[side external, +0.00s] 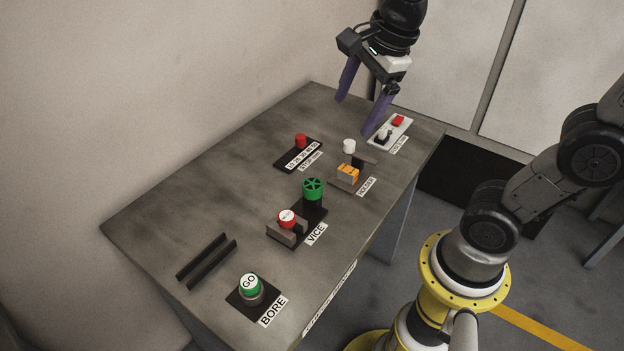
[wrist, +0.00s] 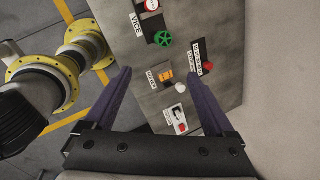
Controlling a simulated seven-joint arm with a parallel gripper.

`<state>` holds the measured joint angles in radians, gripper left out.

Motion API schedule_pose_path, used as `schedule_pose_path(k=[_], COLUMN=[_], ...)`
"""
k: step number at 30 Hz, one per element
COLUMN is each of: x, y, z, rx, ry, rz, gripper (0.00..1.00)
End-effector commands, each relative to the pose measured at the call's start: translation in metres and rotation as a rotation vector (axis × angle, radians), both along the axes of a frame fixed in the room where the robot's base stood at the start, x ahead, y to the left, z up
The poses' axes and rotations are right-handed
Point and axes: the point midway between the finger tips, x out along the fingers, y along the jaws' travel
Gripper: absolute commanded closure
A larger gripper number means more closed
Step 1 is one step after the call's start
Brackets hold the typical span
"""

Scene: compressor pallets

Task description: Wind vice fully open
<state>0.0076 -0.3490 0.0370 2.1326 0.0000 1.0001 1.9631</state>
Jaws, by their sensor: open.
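The vice (side external: 285,236) stands near the middle of the grey table, beside its VICE label. A red part with a white top (side external: 287,218) sits at its jaws; I cannot tell how far apart the jaws are. The green handwheel (side external: 313,188) is at the vice's far end. It also shows in the wrist view (wrist: 163,39), with the red and white part (wrist: 152,5) at the top edge. My gripper (side external: 362,114) has purple fingers, is open and empty, and hangs above the table's far end, well away from the wheel. In the wrist view the fingers (wrist: 155,90) are spread wide.
An orange block (side external: 347,174) and a white knob (side external: 349,146) are at the holder. A red button (side external: 300,141) stands on a black plate. A switch panel (side external: 390,132) is near my gripper.

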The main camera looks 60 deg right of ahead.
Motion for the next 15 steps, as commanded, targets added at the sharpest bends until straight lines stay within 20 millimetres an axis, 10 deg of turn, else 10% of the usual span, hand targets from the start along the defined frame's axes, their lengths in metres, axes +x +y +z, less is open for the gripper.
schedule_pose_path(k=[6,15], x=[0.062,0.096], y=[-0.003,-0.005], z=[-0.032,-0.086], rx=[0.107,0.089], ry=[0.150,0.296], rz=[-0.430,-0.507], gripper=[0.11,0.11])
